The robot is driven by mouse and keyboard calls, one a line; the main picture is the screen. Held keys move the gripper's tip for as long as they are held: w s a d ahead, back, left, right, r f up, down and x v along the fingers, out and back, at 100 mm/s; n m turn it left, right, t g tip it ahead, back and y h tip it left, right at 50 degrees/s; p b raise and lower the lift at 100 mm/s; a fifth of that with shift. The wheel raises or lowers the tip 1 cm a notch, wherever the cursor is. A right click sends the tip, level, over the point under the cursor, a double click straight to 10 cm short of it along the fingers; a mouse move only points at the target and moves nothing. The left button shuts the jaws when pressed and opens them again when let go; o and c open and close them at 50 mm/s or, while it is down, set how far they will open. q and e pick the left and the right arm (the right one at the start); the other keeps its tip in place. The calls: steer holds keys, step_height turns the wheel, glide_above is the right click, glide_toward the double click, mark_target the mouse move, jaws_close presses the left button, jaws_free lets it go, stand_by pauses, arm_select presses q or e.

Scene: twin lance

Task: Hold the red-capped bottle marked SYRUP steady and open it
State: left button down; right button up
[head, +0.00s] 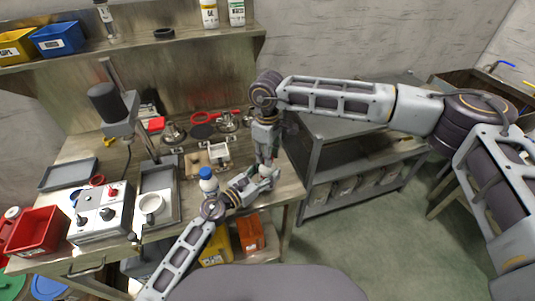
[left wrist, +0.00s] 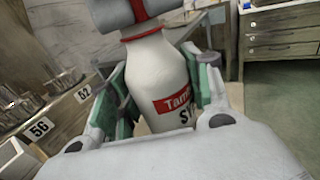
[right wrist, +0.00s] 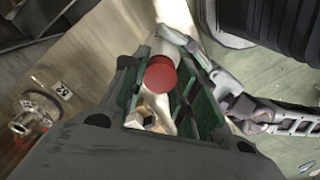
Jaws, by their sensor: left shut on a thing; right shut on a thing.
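The white bottle (left wrist: 158,75) has a red label reading "Tam" with "SY" below; the rest of the lettering is hidden. My left gripper (left wrist: 155,100) is shut around its body, one finger on each side. In the head view the left gripper (head: 262,177) holds it near the bench's right end. The red cap (right wrist: 161,74) is at the bottle's top. My right gripper (right wrist: 160,85) comes from above and is shut on the cap; in the head view this gripper (head: 266,152) is directly above the left one. I cannot tell whether the cap has turned.
A blue-capped white bottle (head: 208,181) stands left of my left gripper. A grey tray with a white mug (head: 151,204), a control box (head: 101,212) and a red bin (head: 36,231) are farther left. Metal burners (head: 173,133) stand behind. A grey shelf cart (head: 345,160) is at right.

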steer(key=o, duration=1.1)
steer(key=shift+r, duration=2.3)
